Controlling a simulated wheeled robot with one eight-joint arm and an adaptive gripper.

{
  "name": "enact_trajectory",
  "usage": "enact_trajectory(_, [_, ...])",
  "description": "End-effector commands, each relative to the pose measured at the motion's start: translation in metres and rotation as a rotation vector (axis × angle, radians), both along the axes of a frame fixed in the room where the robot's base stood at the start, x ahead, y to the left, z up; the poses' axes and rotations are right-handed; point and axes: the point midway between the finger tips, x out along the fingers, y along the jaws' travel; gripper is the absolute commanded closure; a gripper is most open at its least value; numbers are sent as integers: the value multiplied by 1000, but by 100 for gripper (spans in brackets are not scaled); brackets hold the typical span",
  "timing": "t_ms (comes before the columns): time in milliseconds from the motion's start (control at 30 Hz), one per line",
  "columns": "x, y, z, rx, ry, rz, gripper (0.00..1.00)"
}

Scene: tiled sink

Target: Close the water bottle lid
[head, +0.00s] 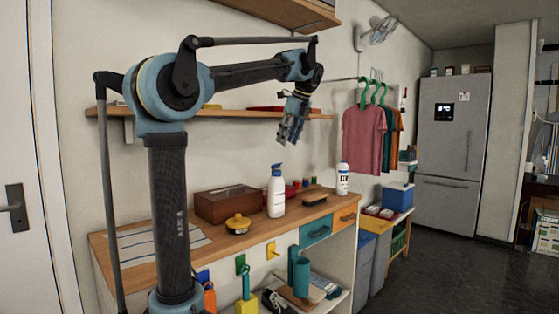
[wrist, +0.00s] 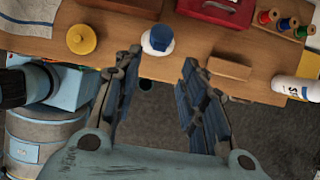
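The water bottle (head: 276,196) is white with a blue lid (head: 277,169) and stands upright on the wooden counter. In the wrist view I look down on the bottle (wrist: 158,40), with its blue top (wrist: 161,37) showing at the upper middle. I cannot tell how far the lid is open. My gripper (head: 290,132) is raised above the counter, higher than the bottle and apart from it. In the wrist view my gripper (wrist: 160,58) has its two fingers spread wide with nothing between them.
A red case (wrist: 220,10) and thread spools (wrist: 289,24) lie behind. A wall shelf (head: 230,114) runs behind my arm.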

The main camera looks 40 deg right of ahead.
Motion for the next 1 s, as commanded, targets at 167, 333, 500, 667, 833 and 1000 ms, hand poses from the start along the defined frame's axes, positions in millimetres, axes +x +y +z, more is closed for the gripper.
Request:
enact_trajectory(167, [13,1,-30,1,0,1,62])
enact_trajectory(333, [23,3,-56,1,0,2,62])
enact_trajectory(500, [30,3,-73,1,0,0,62])
enact_trajectory(667, [33,3,-81,1,0,0,62])
enact_trajectory(833, [34,3,-82,1,0,0,62])
enact_trajectory(1000, [34,3,-82,1,0,0,73])
